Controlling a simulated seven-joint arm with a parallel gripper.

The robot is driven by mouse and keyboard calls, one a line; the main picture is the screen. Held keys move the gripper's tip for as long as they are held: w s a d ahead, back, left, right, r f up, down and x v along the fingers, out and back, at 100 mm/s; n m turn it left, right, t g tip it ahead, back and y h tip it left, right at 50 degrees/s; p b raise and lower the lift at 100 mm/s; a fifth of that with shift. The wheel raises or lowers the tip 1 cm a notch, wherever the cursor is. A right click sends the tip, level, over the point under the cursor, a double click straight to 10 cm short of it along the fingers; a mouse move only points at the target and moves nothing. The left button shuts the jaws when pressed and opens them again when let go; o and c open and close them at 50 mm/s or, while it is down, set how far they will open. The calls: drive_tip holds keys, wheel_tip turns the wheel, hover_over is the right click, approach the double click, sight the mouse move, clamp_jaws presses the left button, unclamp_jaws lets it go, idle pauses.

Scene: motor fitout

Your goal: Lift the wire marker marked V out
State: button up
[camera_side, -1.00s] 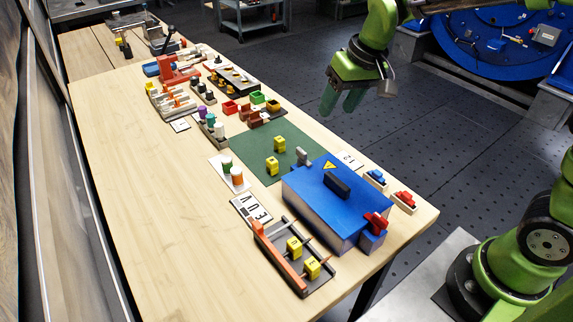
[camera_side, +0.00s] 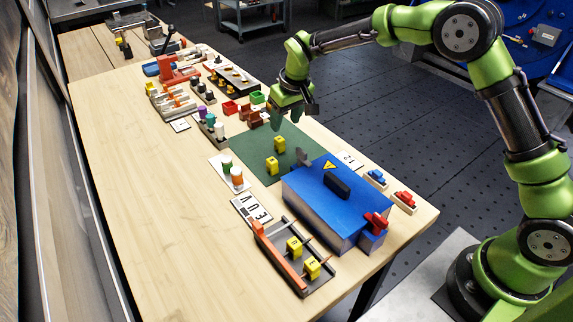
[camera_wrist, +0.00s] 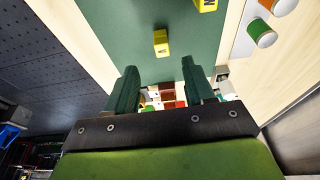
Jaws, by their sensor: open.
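Two yellow wire markers (camera_side: 279,144) and (camera_side: 272,165) stand on the green mat (camera_side: 258,153). The wrist view shows two yellow markers (camera_wrist: 161,43) and (camera_wrist: 206,5) on the mat. They carry dark letters that I cannot read for certain, so I cannot tell which is V. My gripper (camera_side: 290,118) is open and empty, above the bench by the mat's far end; its fingers also show in the wrist view (camera_wrist: 160,78).
A blue box (camera_side: 335,200) with a black handle stands beside the mat. White and coloured cylinders (camera_side: 233,175) and a letter card (camera_side: 252,208) lie left of it. Small red, green and brown bins (camera_side: 252,110) stand beyond the mat. The bench's left side is clear.

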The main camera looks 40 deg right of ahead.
sight(280, 139)
drive_tip(key=x, duration=0.7)
drive_tip(key=shift+w+a+f, duration=0.15)
drive_tip(key=shift+w+f, duration=0.1)
clamp_jaws()
